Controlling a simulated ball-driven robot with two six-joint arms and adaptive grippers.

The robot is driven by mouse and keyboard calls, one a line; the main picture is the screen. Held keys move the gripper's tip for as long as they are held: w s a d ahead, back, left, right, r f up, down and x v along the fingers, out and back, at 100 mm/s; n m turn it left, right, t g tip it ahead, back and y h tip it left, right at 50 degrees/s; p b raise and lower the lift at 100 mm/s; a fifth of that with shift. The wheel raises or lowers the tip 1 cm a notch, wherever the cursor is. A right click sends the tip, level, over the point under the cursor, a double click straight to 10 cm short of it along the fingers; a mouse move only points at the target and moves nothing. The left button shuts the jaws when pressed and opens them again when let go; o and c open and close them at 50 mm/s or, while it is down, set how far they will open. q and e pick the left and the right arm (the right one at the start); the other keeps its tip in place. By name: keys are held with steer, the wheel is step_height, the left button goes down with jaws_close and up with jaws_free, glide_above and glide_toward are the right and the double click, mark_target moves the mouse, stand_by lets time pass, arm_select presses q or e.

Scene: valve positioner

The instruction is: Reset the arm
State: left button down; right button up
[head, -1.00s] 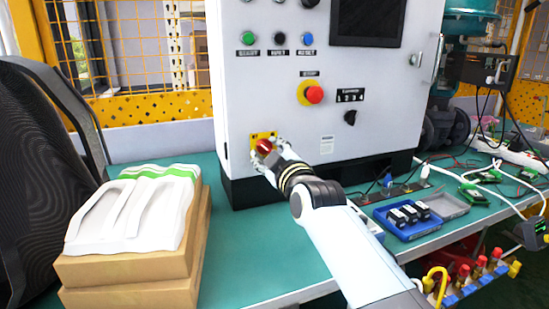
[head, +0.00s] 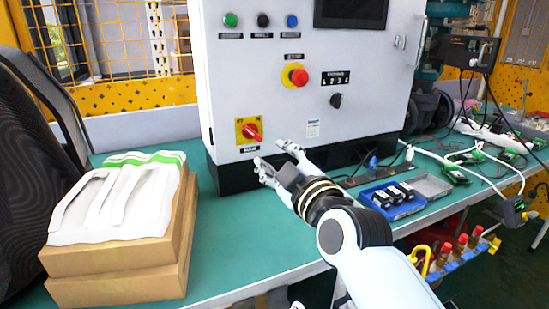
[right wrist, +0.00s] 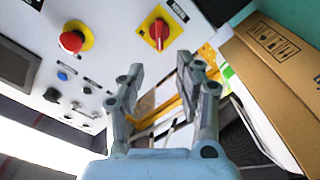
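My right gripper (head: 272,160) is open and empty, just below and to the right of the red rotary switch (head: 252,132) on its yellow plate, low on the grey control cabinet (head: 240,85). The gripper is apart from the switch. In the right wrist view, the open fingers (right wrist: 160,95) show with nothing between them, and the red switch (right wrist: 159,32) is beyond them, turned at a slant to its plate. My left gripper is not in view.
A red mushroom button (head: 298,77), a black knob (head: 336,100) and small buttons are on the cabinet front. Cardboard boxes (head: 120,270) with white foam stand at left on the green table (head: 240,235). Blue trays (head: 393,200) and cables lie at right.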

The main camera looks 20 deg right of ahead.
steer(key=s+d+f+m+g, duration=0.3)
steer(key=s+f+g, duration=0.6)
steer(key=s, duration=0.5)
steer(key=s+d+f+m+g+h, duration=0.1)
steer(key=s+d+f+m+g, duration=0.15)
steer(key=s, duration=0.55)
steer(key=s+d+f+m+g, duration=0.1)
steer(key=s+d+m+g, duration=0.15)
steer(key=s, duration=0.65)
steer(key=s+d+f+m+g, duration=0.1)
steer(key=s+f, duration=0.1)
steer(key=f, duration=1.2)
steer(key=s+d+f+g, duration=0.1)
steer(key=d+f, duration=0.1)
steer(key=f, duration=1.2)
steer(key=s+f+g, duration=0.1)
steer(key=s+f, duration=1.3)
steer(key=s, duration=0.3)
steer(key=shift+s+d+f, duration=0.2)
steer(key=shift+s, duration=0.15)
